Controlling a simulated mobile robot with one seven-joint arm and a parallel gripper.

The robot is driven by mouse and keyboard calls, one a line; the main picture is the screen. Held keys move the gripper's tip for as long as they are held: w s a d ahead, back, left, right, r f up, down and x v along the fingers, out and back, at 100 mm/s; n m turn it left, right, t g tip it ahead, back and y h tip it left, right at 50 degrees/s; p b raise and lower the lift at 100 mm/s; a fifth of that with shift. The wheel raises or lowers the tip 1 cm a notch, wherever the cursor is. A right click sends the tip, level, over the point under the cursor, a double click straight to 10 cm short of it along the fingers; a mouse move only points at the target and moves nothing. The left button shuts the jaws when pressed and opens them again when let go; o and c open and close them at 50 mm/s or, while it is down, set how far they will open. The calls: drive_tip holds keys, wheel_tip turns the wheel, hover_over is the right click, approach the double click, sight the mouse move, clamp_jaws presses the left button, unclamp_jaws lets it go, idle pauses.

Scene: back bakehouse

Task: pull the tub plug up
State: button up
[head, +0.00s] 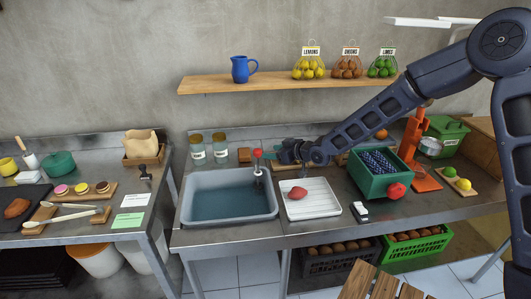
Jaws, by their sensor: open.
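A grey tub (184,226) of dark water stands on the steel counter. Whether the fingers touch the stem is too small to tell.
A white ribbed tray (326,208) with a reddish item (298,192) sits right of the tub. Two jars (220,147) stand behind the tub. A wooden shelf (215,84) hangs above.

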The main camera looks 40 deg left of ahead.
drive_tip(key=shift+v, duration=0.95)
